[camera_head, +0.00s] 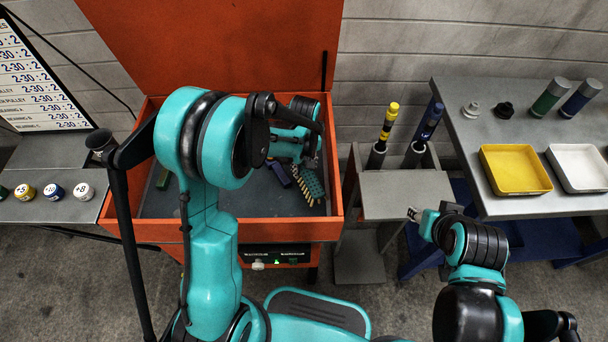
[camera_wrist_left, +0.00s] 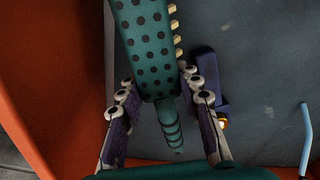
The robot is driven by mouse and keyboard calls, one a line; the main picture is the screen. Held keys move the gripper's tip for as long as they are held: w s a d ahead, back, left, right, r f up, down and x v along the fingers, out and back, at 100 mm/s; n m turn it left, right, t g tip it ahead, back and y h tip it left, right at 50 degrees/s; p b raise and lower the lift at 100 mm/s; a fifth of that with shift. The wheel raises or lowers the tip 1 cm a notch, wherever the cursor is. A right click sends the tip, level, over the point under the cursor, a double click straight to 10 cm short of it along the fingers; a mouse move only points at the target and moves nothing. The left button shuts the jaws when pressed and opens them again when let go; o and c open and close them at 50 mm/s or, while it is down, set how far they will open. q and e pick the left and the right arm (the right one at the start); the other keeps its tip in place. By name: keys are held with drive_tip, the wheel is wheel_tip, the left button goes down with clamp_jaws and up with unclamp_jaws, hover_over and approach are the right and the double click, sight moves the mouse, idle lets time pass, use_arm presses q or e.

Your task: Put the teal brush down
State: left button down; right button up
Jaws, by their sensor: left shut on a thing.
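The teal brush, with black dots and pale yellow bristles, shows in the head view (camera_head: 312,184) inside the open orange bin (camera_head: 205,231). It also shows in the left wrist view (camera_wrist_left: 150,45), its dotted head pointing away from the gripper. My left gripper (camera_wrist_left: 158,84) is shut on the brush, with its fingers on either side near the handle. In the head view, the left gripper (camera_head: 301,160) is low inside the bin, partly hidden by my arm. I cannot tell whether the brush touches the bin floor. My right gripper (camera_head: 414,214) is outside the bin; its jaw opening is unclear.
A dark blue object (camera_wrist_left: 208,75) lies beside the brush on the grey bin floor (camera_wrist_left: 265,60). A green object (camera_head: 163,179) lies at the bin's left. A grey stand (camera_head: 405,193) holds two upright tools. The right table (camera_head: 465,145) carries yellow (camera_head: 515,169) and white (camera_head: 578,167) trays.

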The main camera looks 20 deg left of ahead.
use_arm(q)
drive_tip(key=shift+f+b, duration=0.4)
drive_tip(key=shift+f, duration=1.15)
drive_tip(key=shift+f, duration=0.1)
drive_tip(key=c, duration=1.3)
unclamp_jaws()
